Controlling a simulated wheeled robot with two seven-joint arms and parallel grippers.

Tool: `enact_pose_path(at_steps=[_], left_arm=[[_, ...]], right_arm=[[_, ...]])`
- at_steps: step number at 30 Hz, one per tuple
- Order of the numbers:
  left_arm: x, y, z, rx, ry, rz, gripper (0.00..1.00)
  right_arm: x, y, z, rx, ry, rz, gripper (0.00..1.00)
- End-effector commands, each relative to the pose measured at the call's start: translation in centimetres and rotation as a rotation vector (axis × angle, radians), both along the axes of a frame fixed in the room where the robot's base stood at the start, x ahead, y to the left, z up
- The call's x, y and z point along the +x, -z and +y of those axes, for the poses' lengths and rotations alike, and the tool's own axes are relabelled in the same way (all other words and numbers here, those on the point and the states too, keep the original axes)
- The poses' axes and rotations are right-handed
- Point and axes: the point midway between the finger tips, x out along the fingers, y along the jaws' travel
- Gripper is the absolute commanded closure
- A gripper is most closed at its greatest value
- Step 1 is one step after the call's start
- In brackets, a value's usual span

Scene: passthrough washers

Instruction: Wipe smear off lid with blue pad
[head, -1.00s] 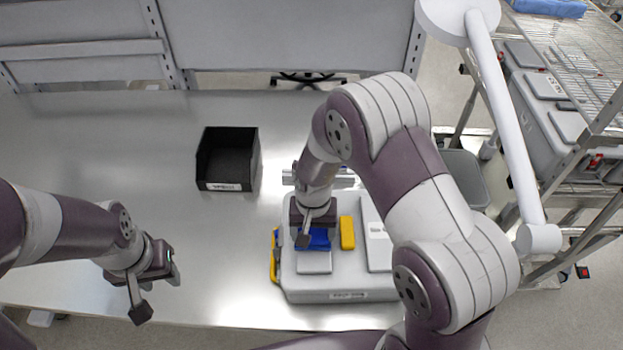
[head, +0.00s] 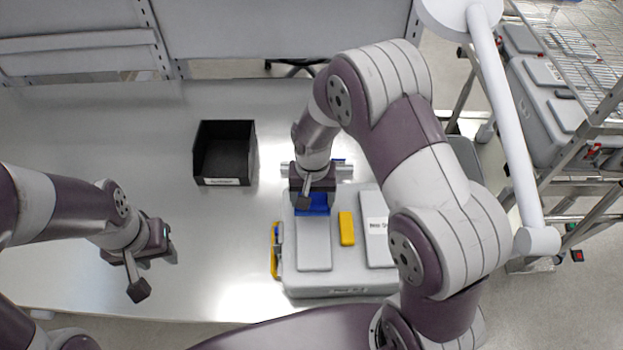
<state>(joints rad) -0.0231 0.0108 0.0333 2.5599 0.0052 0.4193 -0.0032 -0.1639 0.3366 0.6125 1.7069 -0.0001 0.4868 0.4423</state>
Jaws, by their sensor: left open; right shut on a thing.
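The blue pad (head: 313,206) is held in my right gripper (head: 313,194), which is shut on it. The pad is at the far part of a light raised panel on the grey case lid (head: 314,245); I cannot tell whether it touches the surface. My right gripper and forearm hide part of the lid's far side. I see no clear smear on the visible part of the lid. My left gripper (head: 140,270) is open and empty over the bare table at the left, well apart from the case.
A yellow block (head: 346,228) and a labelled white panel (head: 377,243) are on the lid, right of the pad. A yellow latch (head: 275,250) is on the case's left side. A black open bin (head: 224,153) stands behind left. The metal table (head: 90,130) is mostly clear at left.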

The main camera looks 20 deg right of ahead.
Motion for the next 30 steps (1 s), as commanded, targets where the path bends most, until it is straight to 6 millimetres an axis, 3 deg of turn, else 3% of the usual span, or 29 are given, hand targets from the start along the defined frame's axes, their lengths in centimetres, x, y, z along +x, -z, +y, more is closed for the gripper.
enact_pose_path(at_steps=[13,30], left_arm=[[0.0,-3.5,0.0,0.000,0.000,0.000,0.57],[0.0,-3.6,0.0,0.000,0.000,0.000,0.57]], right_arm=[[0.7,-4.2,-0.5,0.000,-0.002,0.000,0.53],[0.8,-4.4,-0.5,0.000,-0.002,0.000,0.53]])
